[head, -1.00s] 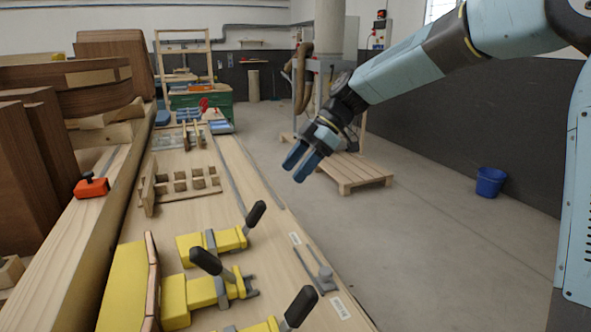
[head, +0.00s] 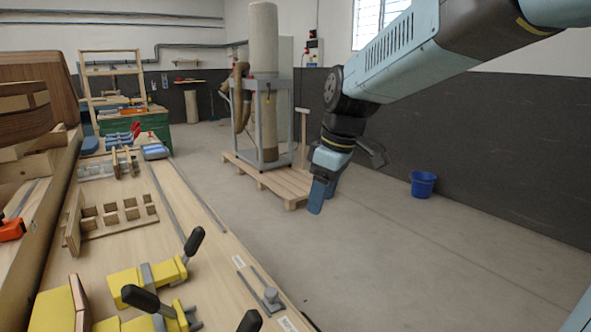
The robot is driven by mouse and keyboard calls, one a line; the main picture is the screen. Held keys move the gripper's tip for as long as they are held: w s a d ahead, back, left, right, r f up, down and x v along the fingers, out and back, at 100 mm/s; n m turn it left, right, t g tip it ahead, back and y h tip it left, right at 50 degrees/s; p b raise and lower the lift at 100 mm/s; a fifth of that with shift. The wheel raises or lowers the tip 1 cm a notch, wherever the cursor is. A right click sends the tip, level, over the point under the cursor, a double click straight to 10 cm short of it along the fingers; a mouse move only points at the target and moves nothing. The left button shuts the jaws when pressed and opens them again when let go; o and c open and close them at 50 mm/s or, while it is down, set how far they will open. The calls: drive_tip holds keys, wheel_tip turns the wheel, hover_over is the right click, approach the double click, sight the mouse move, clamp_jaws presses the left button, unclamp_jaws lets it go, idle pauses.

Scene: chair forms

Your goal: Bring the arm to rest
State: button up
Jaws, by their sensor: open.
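My gripper (head: 324,192) hangs at the end of my light-blue arm in the middle right of the head view. Its blue fingers point down. It is open, and nothing shows between the fingers. It is over the open floor, to the right of the workbench (head: 196,222), and touches nothing that I can see. One finger partly hides the other.
Yellow clamps with black handles (head: 150,278) and a slotted wooden rack (head: 112,216) are on the bench. A wooden pallet (head: 268,180) bearing a dust collector (head: 263,95) stands behind my gripper. A blue bucket (head: 423,184) stands by the dark wall. The floor between is clear.

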drive_tip(key=s+d+m+t+h, duration=0.1)
drive_tip(key=s+d+m+t, duration=0.1)
drive_tip(key=s+d+m, duration=0.4)
drive_tip(key=s+d+m+t+h, duration=0.1)
drive_tip(key=s+d+m+t, duration=0.1)
drive_tip(key=s+d+m, duration=0.4)
drive_tip(key=s+d, duration=0.1)
drive_tip(key=d, duration=0.4)
drive_tip(key=shift+d+r, duration=0.2)
drive_tip(key=shift+d, duration=0.15)
drive_tip(key=shift+s+d+f+m, duration=0.1)
drive_tip(key=shift+s+d+m, duration=0.1)
drive_tip(key=shift+m, duration=0.1)
drive_tip(key=shift+c, duration=0.3)
